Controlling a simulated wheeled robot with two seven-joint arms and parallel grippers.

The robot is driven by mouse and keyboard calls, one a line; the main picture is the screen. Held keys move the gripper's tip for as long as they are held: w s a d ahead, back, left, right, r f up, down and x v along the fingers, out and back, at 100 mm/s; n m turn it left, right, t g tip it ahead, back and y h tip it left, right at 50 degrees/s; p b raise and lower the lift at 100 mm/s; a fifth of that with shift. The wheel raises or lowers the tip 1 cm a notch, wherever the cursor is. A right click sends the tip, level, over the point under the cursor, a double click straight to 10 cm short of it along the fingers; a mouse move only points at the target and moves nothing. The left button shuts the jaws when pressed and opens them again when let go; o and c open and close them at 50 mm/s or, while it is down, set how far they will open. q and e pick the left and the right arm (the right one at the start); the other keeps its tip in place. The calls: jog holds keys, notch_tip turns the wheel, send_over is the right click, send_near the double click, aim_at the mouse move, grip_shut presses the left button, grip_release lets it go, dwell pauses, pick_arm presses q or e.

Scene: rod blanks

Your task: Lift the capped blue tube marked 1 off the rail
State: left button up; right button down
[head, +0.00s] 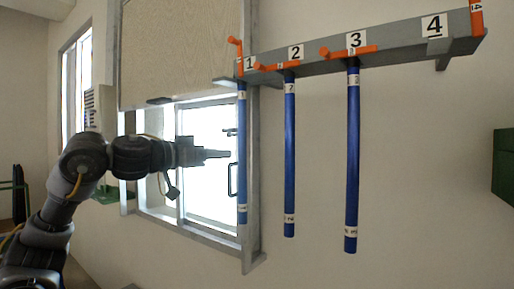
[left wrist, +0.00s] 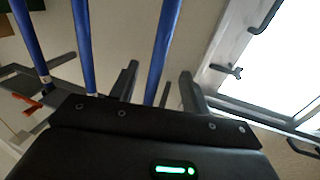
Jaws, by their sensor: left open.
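The blue tube marked 1 (head: 242,150) hangs upright under the rail (head: 330,60), below the number 1 plate, with white bands near its top and bottom. I cannot make out its cap clearly. My left gripper (head: 229,154) points right at the tube's middle, its tips just left of it or at it. In the left wrist view the left gripper (left wrist: 160,82) is open, and a blue tube (left wrist: 166,40), apparently this one, runs across the gap between the fingers. I cannot tell whether it is between them or just beyond. My right gripper is not in view.
Two more blue tubes hang under plates 2 (head: 289,160) and 3 (head: 352,160). Orange hooks (head: 348,51) sit along the rail. A bright window (head: 205,160) and a grey post (head: 252,190) are behind the tube. A green box (head: 503,165) is at far right.

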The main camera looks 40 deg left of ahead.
aim_at(239, 152)
pick_arm(q)
jog(key=shift+w+d+r+p, duration=0.15)
jog(key=shift+w+p, duration=0.15)
jog(key=shift+w, duration=0.35)
jog(key=shift+w+d+r+p, duration=0.15)
jog(key=shift+w+p, duration=0.1)
jog(key=shift+w, duration=0.35)
jog(key=w, duration=0.3)
jog(key=shift+d+f+p, duration=0.15)
jog(key=shift+d+p, duration=0.15)
jog(key=shift+w+f, duration=0.1)
jog(key=shift+w, duration=0.25)
jog(key=w+p, duration=0.1)
jog(key=w, duration=0.1)
jog(key=w+d+p, duration=0.1)
jog(key=w, duration=0.1)
jog(key=shift+w+p, duration=0.3)
jog(key=shift+p, duration=0.1)
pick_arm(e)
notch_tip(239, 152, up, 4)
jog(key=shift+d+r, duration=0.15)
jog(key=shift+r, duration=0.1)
